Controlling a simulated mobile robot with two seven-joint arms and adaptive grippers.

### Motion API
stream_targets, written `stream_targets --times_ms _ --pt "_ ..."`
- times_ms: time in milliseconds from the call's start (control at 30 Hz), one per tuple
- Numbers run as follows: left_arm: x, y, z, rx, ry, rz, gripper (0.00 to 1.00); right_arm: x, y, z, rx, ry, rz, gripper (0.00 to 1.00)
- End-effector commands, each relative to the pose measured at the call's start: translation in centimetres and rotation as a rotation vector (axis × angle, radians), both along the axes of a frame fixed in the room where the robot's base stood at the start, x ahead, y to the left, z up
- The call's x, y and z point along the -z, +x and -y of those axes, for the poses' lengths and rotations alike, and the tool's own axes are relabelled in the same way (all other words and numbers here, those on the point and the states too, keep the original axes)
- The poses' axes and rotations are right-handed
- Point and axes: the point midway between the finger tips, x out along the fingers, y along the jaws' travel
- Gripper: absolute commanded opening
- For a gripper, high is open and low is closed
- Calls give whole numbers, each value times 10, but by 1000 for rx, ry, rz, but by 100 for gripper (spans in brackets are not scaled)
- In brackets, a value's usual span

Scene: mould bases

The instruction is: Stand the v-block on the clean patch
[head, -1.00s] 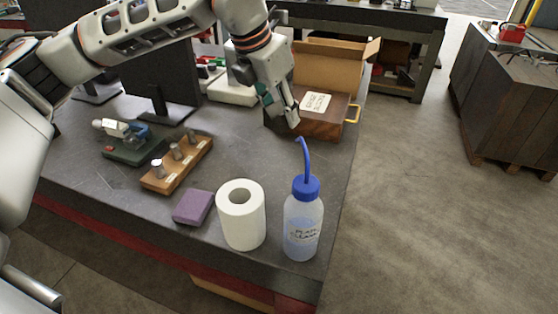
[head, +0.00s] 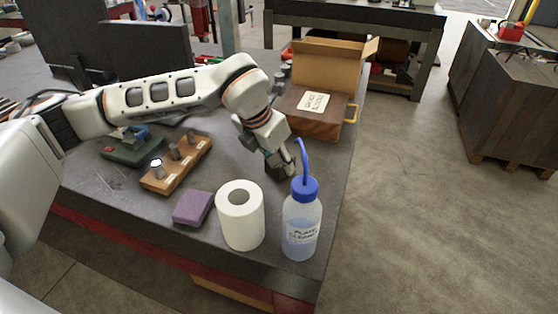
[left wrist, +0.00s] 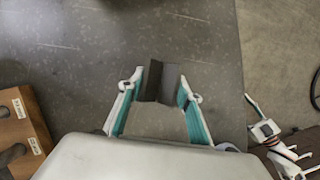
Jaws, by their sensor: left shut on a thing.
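My left gripper (head: 284,168) points down over the dark bench, just behind the wash bottle. The left wrist view shows its two teal-padded fingers (left wrist: 158,98) shut on a dark grey v-block (left wrist: 160,82), whose two slanted faces form the notch. In the head view the block is mostly hidden by the fingers. I cannot tell whether it touches the bench. No clean patch stands out clearly on the bench. What looks like my right gripper (left wrist: 268,130) shows small at the right of the left wrist view, beyond the bench edge; its jaws are unclear.
A blue-capped wash bottle (head: 302,228), a white paper roll (head: 241,222) and a purple sponge (head: 192,208) stand near the front. A wooden pin holder (head: 165,180) is to the left. The bench's right edge is close.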

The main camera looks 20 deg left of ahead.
Motion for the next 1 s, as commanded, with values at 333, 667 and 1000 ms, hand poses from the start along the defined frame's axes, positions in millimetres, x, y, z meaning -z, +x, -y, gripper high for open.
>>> stream_targets --times_ms 333,667,1000 --pt "4 1 1 0 -3 6 0 2 -1 0 0 -1 -4 40" --pt "6 0 0 0 -1 2 51 2 -1 0 0 -1 -3 40" --pt "-13 -5 -2 1 -2 7 51 1 0 0 1 0 2 40"
